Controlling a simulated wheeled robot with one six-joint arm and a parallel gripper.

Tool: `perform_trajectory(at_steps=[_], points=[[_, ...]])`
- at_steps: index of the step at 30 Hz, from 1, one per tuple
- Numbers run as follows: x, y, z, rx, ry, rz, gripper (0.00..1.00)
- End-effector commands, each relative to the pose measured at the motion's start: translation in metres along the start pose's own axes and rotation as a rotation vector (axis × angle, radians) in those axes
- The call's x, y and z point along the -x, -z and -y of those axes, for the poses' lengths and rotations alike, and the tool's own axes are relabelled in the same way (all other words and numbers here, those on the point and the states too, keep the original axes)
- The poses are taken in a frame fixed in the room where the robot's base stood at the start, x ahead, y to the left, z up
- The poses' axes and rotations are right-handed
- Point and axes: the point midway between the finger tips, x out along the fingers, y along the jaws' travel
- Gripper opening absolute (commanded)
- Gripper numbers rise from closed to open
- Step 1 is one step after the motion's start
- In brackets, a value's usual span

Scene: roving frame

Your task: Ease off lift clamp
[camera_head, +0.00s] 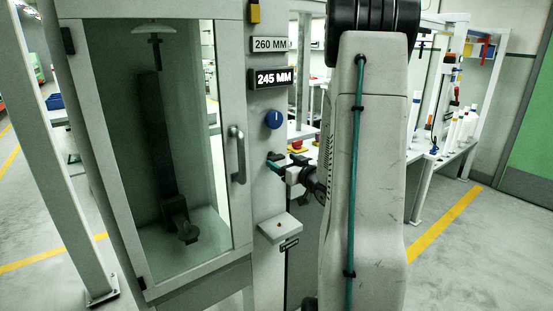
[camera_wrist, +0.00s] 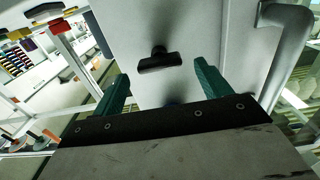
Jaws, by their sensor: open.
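A black T-shaped handle (camera_wrist: 160,61), which looks like the lift clamp, sticks out from the pale panel in the wrist view. My gripper (camera_wrist: 161,72) is open, with one teal finger to each side of the handle. The fingers look apart from it; how far short they stop is hard to tell. In the head view my gripper (camera_head: 284,158) is at the cabinet's front column, below a round blue button (camera_head: 274,119). The handle is small and dark there, partly hidden by the fingers. Two plates on the column read 260 MM (camera_head: 269,44) and 245 MM (camera_head: 271,78).
A glass-doored cabinet (camera_head: 150,150) stands at left, its door shut, with a grey bar handle (camera_head: 237,155) close to my gripper. A small ledge (camera_head: 281,227) juts out below. A bench (camera_head: 455,150) with bottles stands at right; open floor lies before it.

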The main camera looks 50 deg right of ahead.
Motion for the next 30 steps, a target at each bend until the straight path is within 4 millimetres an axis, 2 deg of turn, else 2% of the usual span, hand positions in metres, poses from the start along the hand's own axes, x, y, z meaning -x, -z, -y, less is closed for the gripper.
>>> perform_trajectory(at_steps=[3,7,12,18,19,21,24,30], points=[[-0.020,0.000,0.001,0.000,0.002,0.000,0.76],[-0.035,-0.001,0.000,0.000,0.000,0.001,0.76],[-0.043,0.000,0.000,0.000,-0.001,0.000,0.76],[-0.043,0.000,0.000,0.000,-0.002,0.001,0.76],[-0.043,0.000,0.000,0.000,-0.002,0.001,0.74],[-0.043,0.000,0.000,0.000,-0.002,0.001,0.54],[-0.043,0.000,0.000,0.000,-0.002,0.001,0.32],[-0.043,0.000,0.000,0.006,-0.002,0.001,0.32]])
